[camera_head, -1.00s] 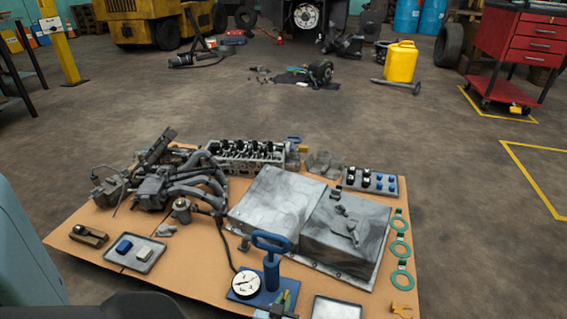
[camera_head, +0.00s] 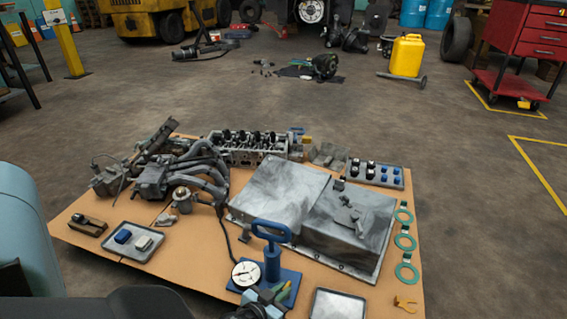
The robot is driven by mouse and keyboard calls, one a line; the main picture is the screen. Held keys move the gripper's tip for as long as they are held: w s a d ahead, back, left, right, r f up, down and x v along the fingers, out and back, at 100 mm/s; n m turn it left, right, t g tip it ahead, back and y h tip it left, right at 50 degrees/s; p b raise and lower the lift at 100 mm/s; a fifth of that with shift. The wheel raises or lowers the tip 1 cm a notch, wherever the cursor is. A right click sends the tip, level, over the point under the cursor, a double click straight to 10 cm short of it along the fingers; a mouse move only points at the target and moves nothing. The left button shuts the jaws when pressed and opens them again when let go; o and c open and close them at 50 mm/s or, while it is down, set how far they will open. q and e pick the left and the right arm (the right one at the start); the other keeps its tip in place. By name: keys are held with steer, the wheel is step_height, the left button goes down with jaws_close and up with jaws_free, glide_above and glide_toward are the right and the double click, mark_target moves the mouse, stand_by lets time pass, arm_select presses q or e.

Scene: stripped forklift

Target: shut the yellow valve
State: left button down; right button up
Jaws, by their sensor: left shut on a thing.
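A blue hand pump (camera_head: 271,262) with a loop handle and a white round gauge (camera_head: 246,273) stands at the front of the tan board. A small yellow and green piece (camera_head: 284,291), which looks like the yellow valve, shows at the front of its blue base. My left gripper (camera_head: 270,298) comes in low from the left and is shut at this piece, against the pump's front. Its jaws and the frame's lower edge hide part of the valve, so its exact turn cannot be told. My right gripper is not in view.
A metal tray (camera_head: 338,305) lies just right of the pump. Behind it is a large grey metal cover (camera_head: 345,235). A small tray with two blocks (camera_head: 133,241) lies left. Green rings (camera_head: 405,242) and an orange clip (camera_head: 405,304) lie along the right edge.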

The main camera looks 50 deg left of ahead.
arm_select(q)
steer(key=m+h, duration=0.2)
steer(key=a+m+h+p, duration=0.1)
steer(key=m+h, duration=0.1)
steer(key=shift+a, duration=0.1)
steer(key=shift+a+m+g+h+p, duration=0.25)
steer(key=shift+m+h+p, duration=0.2)
steer(key=shift+m+h, duration=0.6)
steer(key=m+g+h, duration=0.1)
steer(key=h, duration=0.1)
steer(key=shift+w+a+m+h, duration=0.1)
steer(key=shift+a+m+h, duration=0.05)
steer(key=shift+m+h, duration=0.2)
steer(key=shift+w+a+m+g+h+b, duration=0.1)
steer(key=shift+a+m+g+h+b, duration=0.05)
steer(key=shift+m+g+h+b, duration=0.65)
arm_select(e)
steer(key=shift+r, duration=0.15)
arm_select(q)
steer(key=shift+t, duration=0.25)
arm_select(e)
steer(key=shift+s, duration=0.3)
arm_select(q)
steer(key=c, duration=1.5)
jaws_free()
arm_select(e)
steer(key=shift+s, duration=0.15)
